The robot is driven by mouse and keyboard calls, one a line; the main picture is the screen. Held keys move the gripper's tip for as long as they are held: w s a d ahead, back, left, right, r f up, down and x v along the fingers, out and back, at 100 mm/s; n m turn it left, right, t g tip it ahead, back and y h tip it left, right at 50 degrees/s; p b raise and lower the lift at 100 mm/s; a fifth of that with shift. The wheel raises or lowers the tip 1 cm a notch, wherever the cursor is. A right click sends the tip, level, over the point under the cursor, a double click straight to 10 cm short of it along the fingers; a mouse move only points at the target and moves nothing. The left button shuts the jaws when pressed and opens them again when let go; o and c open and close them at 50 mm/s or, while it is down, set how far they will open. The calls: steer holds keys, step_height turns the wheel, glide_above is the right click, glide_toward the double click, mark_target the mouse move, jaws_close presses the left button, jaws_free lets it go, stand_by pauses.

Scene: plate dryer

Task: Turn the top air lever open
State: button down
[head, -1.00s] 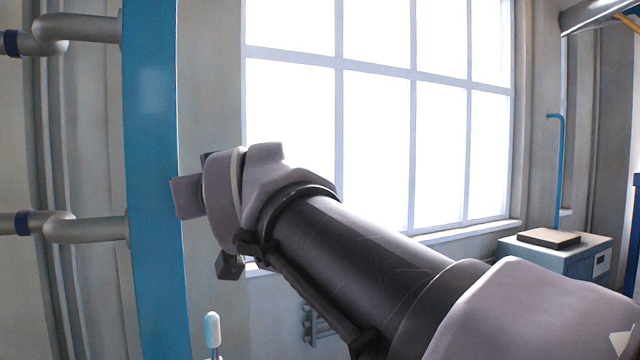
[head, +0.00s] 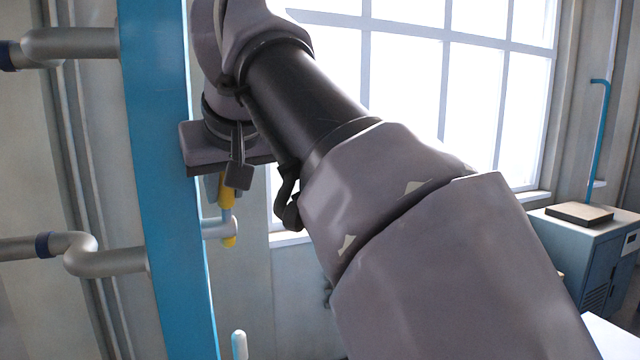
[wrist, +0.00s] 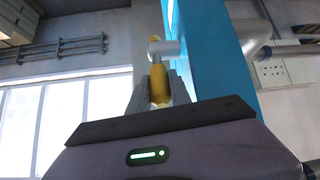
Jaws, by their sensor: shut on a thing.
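A yellow lever (head: 229,194) hangs roughly upright at a short pale pipe stub (head: 216,229) on the right side of the blue column. A bit of yellow also shows below the stub. My gripper (head: 222,186) is over the lever's upper part, and my wrist hides most of its fingers in the head view. In the wrist view my gripper (wrist: 159,84) has one grey finger on each side of the yellow lever (wrist: 159,82) and is shut on it. The stub (wrist: 163,47) shows just beyond the fingertips. A lower white-tipped handle (head: 239,344) stands at the bottom edge of the head view.
The blue column (head: 166,180) stands close to the left of my wrist, with grey pipes (head: 105,262) joining it from the left. A bright window (head: 470,80) is behind my arm. A blue-grey cabinet (head: 590,255) stands at the far right.

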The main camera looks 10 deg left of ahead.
steer(key=shift+w, duration=0.1)
stand_by(0.3)
steer(key=c, duration=1.2)
jaws_free()
